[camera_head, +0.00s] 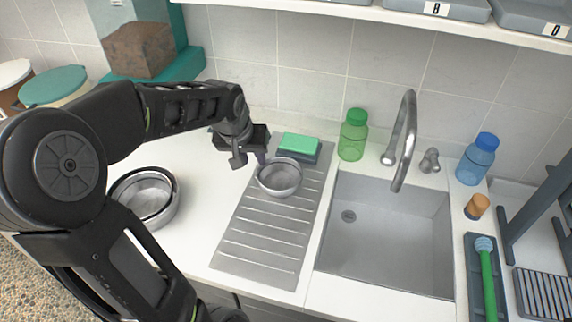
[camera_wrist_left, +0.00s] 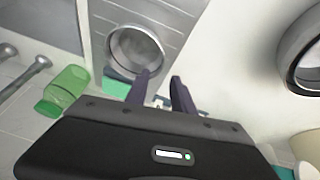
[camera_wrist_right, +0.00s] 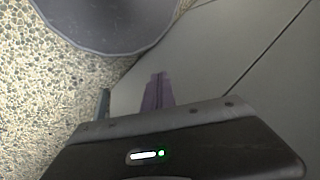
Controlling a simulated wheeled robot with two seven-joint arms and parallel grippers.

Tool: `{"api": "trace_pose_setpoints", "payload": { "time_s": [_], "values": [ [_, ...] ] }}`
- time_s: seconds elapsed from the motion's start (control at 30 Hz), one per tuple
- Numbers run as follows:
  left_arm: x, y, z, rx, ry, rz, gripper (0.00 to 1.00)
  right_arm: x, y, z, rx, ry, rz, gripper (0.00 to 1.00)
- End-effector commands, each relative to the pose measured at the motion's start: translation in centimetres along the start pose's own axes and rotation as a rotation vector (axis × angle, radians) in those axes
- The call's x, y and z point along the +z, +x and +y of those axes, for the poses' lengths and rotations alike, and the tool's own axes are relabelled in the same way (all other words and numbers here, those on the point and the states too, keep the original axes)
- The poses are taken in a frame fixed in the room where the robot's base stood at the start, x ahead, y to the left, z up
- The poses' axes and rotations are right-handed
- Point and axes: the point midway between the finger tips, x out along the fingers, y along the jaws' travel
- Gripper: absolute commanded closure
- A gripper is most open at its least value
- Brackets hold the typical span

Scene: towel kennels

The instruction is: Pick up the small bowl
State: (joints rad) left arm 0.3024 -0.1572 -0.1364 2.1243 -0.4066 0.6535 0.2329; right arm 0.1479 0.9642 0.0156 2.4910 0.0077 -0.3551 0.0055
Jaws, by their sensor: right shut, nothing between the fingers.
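The small bowl (camera_head: 280,179) is a round metal bowl, upright on the ribbed drainboard left of the sink. It also shows in the left wrist view (camera_wrist_left: 136,52). My left gripper (camera_head: 262,158) is beside the bowl's upper left rim in the head view. In the left wrist view its two dark fingers (camera_wrist_left: 162,83) stand apart, with one fingertip overlapping the bowl's near rim; I cannot tell whether it touches. No rim shows clearly between them. My right gripper (camera_wrist_right: 158,90) is shut and empty, low beside pale panels and pebbled floor, away from the bowl.
A green sponge (camera_head: 299,143) sits just behind the bowl, and a green bottle (camera_head: 353,135) stands to its right. The sink (camera_head: 385,235) and tap (camera_head: 405,140) lie further right. A larger metal bowl (camera_head: 146,198) stands on the counter at left. The drainboard's front (camera_head: 262,245) is clear.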

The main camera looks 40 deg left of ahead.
Motion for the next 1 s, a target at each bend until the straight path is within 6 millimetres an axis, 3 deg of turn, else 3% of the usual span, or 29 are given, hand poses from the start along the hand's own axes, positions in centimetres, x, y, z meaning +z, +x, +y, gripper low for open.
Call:
{"api": "trace_pose_setpoints", "payload": {
  "time_s": [0.33,0.6,1.0],
  "values": [
    [0.0,0.1,0.0,-0.001,-0.001,-0.001,0.70,0.1,0.0,0.0,0.001,0.001,-0.001,1.00],
    [0.1,2.5,-0.1,-0.001,-0.001,-0.003,0.70,0.1,-0.4,-0.1,0.001,0.001,-0.002,1.00],
    [0.0,3.2,-0.1,-0.001,-0.001,-0.004,0.70,0.1,-0.7,-0.2,0.002,0.002,-0.003,1.00]
  ]
}}
